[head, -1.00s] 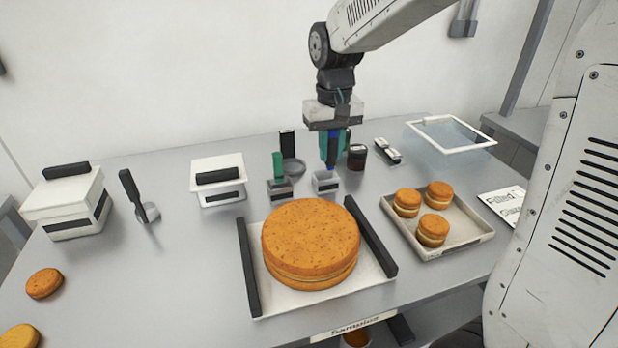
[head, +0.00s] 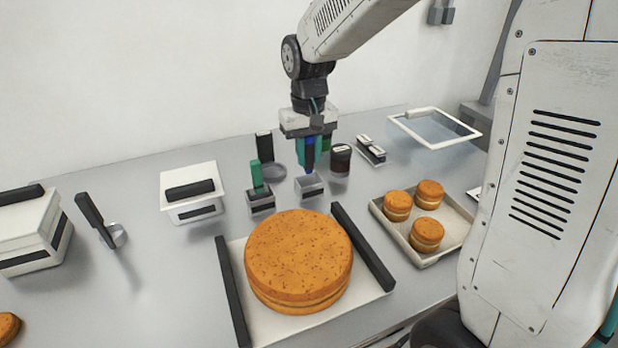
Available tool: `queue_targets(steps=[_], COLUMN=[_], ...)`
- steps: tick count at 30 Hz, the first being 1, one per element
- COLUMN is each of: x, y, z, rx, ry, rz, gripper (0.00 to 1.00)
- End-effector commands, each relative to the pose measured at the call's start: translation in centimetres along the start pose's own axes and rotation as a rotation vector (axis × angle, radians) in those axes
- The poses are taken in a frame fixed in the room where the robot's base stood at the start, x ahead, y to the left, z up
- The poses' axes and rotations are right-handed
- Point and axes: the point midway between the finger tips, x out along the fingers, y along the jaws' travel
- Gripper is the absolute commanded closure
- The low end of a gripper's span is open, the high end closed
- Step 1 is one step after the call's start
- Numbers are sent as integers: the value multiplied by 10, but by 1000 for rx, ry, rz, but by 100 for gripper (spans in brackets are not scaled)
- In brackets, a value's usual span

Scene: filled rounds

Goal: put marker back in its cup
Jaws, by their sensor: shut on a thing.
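My gripper (head: 309,150) points straight down at the back middle of the table, shut on a dark blue marker (head: 309,157). The marker is upright, with its lower end at or just above the opening of a small grey square cup (head: 310,187). I cannot tell whether the tip is inside the cup. A similar cup (head: 260,200) to the left holds an upright green marker (head: 256,174). The fingers partly hide the blue marker's upper part.
A large round cake (head: 298,258) sits on a dark-handled tray (head: 235,300) in front. A dark jar (head: 340,158) stands close right of the gripper. A white lidded box (head: 192,190) stands left.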

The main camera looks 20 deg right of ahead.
Motion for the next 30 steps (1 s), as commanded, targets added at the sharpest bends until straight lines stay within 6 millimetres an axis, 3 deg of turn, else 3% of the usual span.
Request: queue_targets(steps=[12,26,27,29,30], x=[53,61,61,61,61], y=[2,2,2,2,2], z=[0,0,0,0,0], rx=[3,3,3,3,3], ry=[-2,1,1,1,1], rz=[0,0,0,0,0], gripper=[100,100,76,59,57])
